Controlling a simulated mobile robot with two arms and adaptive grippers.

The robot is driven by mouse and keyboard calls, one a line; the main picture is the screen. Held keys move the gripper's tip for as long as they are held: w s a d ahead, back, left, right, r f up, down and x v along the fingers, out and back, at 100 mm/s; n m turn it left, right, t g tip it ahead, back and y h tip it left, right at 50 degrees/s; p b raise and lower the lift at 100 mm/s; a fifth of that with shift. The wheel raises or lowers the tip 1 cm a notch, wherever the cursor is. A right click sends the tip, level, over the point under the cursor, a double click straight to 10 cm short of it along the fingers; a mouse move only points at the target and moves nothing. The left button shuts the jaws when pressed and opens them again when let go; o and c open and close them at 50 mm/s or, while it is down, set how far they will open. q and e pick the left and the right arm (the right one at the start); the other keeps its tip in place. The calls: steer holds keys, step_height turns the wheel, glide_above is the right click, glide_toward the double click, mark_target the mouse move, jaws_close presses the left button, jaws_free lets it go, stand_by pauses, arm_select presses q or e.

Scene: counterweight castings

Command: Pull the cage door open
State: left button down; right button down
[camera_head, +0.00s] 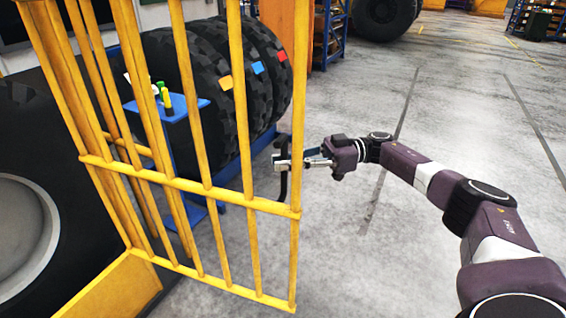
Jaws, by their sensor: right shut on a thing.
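The yellow barred cage door (247,135) fills the left half of the view and its free edge is at the right. A dark curved handle (284,186) sits by that edge, partly behind the edge bar. My right gripper (285,162) reaches in from the right and is shut on the handle; its fingertips are partly hidden by the edge bar. My left gripper is out of view.
Large black tyres (215,70) with coloured tags stand behind the bars. A small blue stand (205,104) holds several small bottles. The grey floor (450,110) right of the door is clear except for my arm. A blue rack (328,35) stands farther back.

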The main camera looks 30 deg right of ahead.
steer(key=shift+f, duration=0.1)
steer(key=c, duration=2)
jaws_free()
steer(key=shift+a, duration=0.1)
steer(key=shift+o, duration=0.2)
steer(key=v, duration=0.7)
steer(key=shift+d, duration=0.25)
